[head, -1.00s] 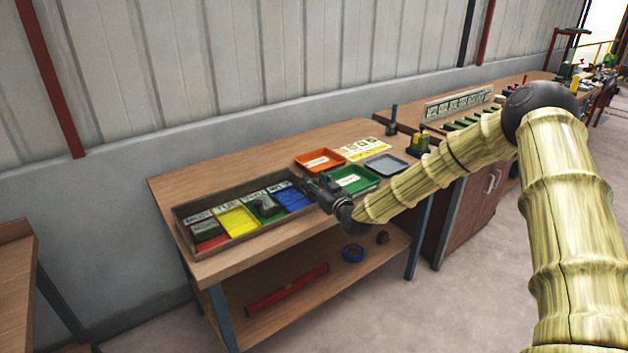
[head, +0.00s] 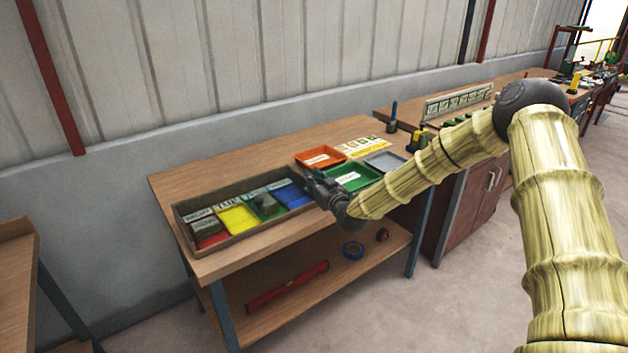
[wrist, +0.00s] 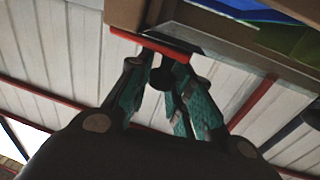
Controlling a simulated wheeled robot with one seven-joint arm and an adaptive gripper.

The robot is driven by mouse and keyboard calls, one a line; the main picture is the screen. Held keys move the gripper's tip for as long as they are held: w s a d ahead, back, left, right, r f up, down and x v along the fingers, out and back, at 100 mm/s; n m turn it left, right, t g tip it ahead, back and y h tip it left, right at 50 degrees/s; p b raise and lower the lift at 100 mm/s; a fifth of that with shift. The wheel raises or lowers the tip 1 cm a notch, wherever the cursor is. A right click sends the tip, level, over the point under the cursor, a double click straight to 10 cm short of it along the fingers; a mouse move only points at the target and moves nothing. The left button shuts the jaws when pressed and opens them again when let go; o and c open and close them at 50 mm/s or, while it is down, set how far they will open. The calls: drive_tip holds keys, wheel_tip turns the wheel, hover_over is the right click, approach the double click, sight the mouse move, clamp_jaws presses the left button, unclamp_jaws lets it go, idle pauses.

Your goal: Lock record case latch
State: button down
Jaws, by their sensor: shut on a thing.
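The wooden case (head: 215,254) with labelled, coloured compartments lies on the left part of the workbench. A corner of it fills the top of the wrist view (wrist: 125,14), with blue and green inside. My gripper (head: 316,184) is at the case's right end in the head view. In the wrist view, the green-padded fingers of my gripper (wrist: 163,72) are close together around a small dark piece, just below a red strip (wrist: 150,44) along the case edge. The small piece appears to be the latch, but the fingers hide most of it. Its locked state cannot be told.
Orange (head: 320,146), green (head: 370,170) and grey (head: 386,153) trays lie right of the case. A lower shelf (head: 318,264) holds a red bar and a blue ring. The bench top behind the case is clear, with the wall beyond.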

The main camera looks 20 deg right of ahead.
drive_tip(key=shift+w+a+r+m+h+b, duration=0.1)
drive_tip(key=shift+w+m+h+b, duration=0.2)
drive_tip(key=shift+m+h, duration=0.6)
drive_tip(key=shift+w+a+m+h+b, duration=0.2)
drive_tip(key=shift+m+h, duration=0.3)
drive_tip(key=shift+h, duration=0.8)
drive_tip(key=shift+d, duration=0.1)
drive_tip(key=c, duration=1.3)
unclamp_jaws()
drive_tip(key=shift+s, duration=0.6)
drive_tip(key=s, duration=1)
drive_tip(key=shift+s+a, duration=0.35)
drive_tip(key=shift+s, duration=0.05)
